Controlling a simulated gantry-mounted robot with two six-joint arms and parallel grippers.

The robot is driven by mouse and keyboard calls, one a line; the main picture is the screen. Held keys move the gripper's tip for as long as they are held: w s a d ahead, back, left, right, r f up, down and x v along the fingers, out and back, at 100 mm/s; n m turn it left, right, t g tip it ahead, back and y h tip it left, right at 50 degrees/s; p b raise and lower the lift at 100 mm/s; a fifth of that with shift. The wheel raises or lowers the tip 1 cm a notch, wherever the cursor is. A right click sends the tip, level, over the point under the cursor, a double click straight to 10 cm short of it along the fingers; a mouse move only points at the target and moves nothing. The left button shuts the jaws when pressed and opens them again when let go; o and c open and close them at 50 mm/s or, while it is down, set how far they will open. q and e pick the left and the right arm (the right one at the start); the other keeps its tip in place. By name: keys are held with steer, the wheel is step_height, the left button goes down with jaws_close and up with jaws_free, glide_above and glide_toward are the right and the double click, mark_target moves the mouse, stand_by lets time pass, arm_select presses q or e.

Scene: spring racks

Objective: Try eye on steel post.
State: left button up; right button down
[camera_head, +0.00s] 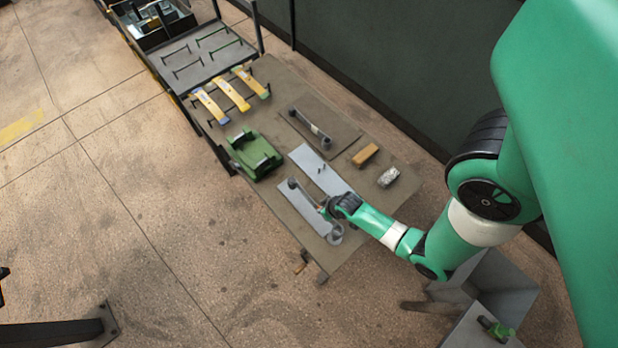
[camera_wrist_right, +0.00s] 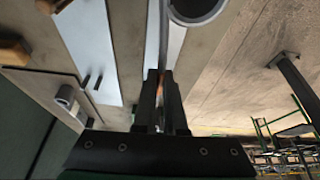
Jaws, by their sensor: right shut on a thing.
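My right gripper (camera_head: 325,212) is shut on a long dark spring leaf lying along the left pale plate (camera_head: 277,197). The leaf has a small eye at its far end (camera_head: 293,184) and a large grey eye at its near end (camera_head: 335,236). The large eye also shows at the top of the right wrist view (camera_wrist_right: 196,8). Whether the leaf touches the plate I cannot tell. A thin steel post (camera_head: 323,168) stands on the middle pale plate (camera_head: 308,160); in the wrist view it shows as a dark peg (camera_wrist_right: 97,83) beside a similar dark line. My left gripper is not in view.
Another spring with eyes (camera_head: 311,127) lies on a brown board to the right. A wooden block (camera_head: 365,155) and a silvery lump (camera_head: 388,177) lie near the table's right edge. A green fixture (camera_head: 255,155) and yellow-wrapped leaves (camera_head: 232,93) on racks stand farther left.

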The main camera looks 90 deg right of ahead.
steer(key=shift+w+d+f+b, duration=0.1)
steer(key=shift+f+b, duration=2.95)
steer(key=shift+f, duration=0.55)
steer(key=c, duration=0.9)
jaws_free()
steer(key=shift+f, duration=0.1)
steer(key=p+v, duration=0.6)
steer(key=v, duration=0.6)
steer(key=shift+f, duration=0.1)
